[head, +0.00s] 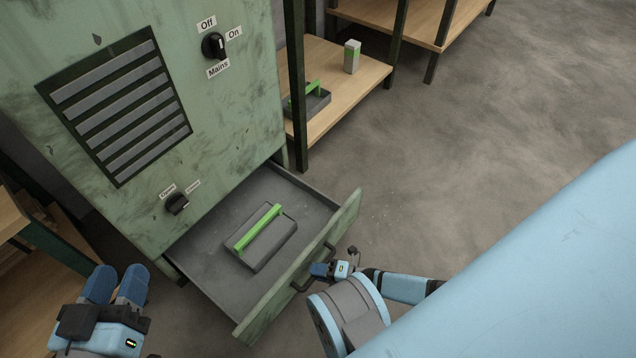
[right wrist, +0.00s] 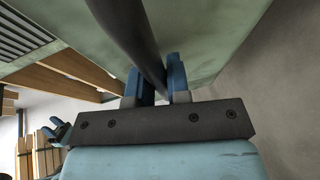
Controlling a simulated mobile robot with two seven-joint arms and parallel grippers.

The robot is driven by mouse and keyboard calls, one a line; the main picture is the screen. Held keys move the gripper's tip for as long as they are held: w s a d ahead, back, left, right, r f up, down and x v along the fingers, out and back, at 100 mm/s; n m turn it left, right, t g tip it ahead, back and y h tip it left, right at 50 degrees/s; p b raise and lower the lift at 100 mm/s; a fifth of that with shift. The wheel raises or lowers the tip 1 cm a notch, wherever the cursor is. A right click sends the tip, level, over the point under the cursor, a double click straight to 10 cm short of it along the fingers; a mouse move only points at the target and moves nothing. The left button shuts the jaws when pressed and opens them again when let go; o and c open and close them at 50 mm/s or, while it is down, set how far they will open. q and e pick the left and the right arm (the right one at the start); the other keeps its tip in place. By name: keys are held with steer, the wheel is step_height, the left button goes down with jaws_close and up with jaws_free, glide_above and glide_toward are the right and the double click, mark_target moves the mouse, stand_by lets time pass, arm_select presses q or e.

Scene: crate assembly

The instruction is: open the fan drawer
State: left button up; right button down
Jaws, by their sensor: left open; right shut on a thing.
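The fan drawer (head: 300,195) is pulled well out of the green cabinet (head: 240,100). Inside it lies a flat grey block with a green handle (head: 260,235). My right gripper (head: 322,270) is at the dark bar handle (head: 306,276) on the drawer front. In the right wrist view the fingers (right wrist: 158,82) are shut on the handle bar (right wrist: 132,35). My left gripper (head: 115,284) is open and empty at the lower left, apart from the drawer. It also shows small in the right wrist view (right wrist: 57,130).
The cabinet bears a Mains switch (head: 214,46), a lower knob (head: 177,204) and a slatted vent (head: 120,110). A wooden shelf (head: 345,75) behind holds another green-handled block (head: 308,101) and a small box (head: 352,57). The floor at right is clear.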

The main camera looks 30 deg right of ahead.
arm_select(q)
steer(key=shift+f, duration=0.1)
arm_select(e)
steer(key=c, duration=1.1)
jaws_free()
arm_select(q)
steer(key=shift+n+t, duration=0.6)
steer(key=shift+t, duration=0.1)
steer(key=r+p, duration=0.3)
steer(key=r, duration=0.1)
steer(key=shift+s+p, duration=0.25)
steer(key=shift+p, duration=0.1)
arm_select(e)
steer(key=v, duration=1.3)
steer(key=shift+s+d, duration=0.25)
steer(key=shift+s, duration=0.05)
steer(key=shift+r, duration=0.1)
arm_select(q)
steer(key=shift+f, duration=0.1)
